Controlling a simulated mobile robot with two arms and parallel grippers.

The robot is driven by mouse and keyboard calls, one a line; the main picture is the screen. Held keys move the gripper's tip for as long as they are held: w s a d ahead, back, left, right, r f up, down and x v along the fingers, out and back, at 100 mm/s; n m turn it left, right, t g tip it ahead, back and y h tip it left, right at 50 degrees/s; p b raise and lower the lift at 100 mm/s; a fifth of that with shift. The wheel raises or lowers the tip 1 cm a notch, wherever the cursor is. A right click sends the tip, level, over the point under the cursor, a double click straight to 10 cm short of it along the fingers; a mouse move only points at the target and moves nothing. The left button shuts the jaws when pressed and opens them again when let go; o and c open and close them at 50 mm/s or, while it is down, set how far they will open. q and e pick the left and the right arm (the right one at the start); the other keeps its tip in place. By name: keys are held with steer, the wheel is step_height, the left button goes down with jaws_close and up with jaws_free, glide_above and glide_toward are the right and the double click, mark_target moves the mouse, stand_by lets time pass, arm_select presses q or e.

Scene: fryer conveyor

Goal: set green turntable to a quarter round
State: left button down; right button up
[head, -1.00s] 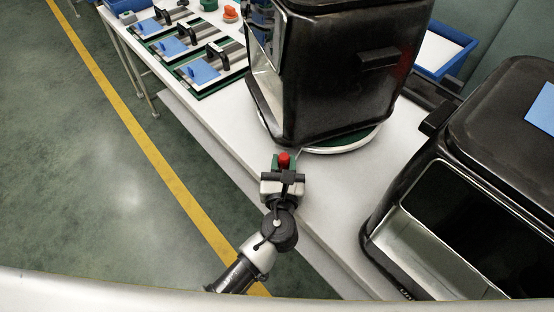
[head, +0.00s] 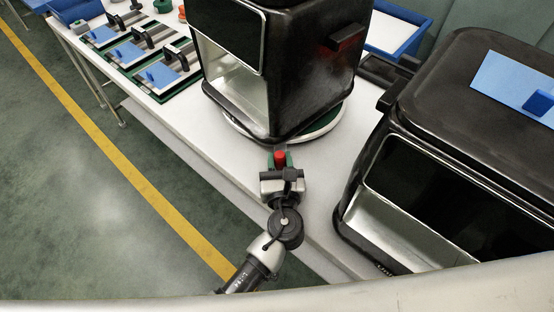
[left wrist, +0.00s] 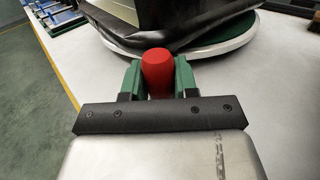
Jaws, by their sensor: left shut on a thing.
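The green turntable (head: 322,131), with a pale rim, sits on the white table under a black fryer-like appliance (head: 300,75). Most of its top is hidden by the appliance. The rim also shows in the left wrist view (left wrist: 230,45). The appliance's glass front faces the lower left in the head view. My left gripper (head: 280,162) is shut on a red handle (left wrist: 158,72) at the turntable's near edge. Green fingers flank the handle; how it joins the turntable is hidden. My right gripper is not in view.
A second black appliance (head: 450,120) stands close on the right, with a blue panel (head: 505,80) on top. Boards with blue plates (head: 160,73) and black handles lie at the table's far left. A blue bin (head: 400,30) is behind. Floor at left is clear.

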arm_select(q)
steer(key=c, duration=0.9)
jaws_free()
steer(key=shift+o, duration=0.2)
steer(key=shift+s, duration=0.55)
steer(key=s+b, duration=0.1)
steer(key=s, duration=0.8)
steer(key=shift+s, duration=0.4)
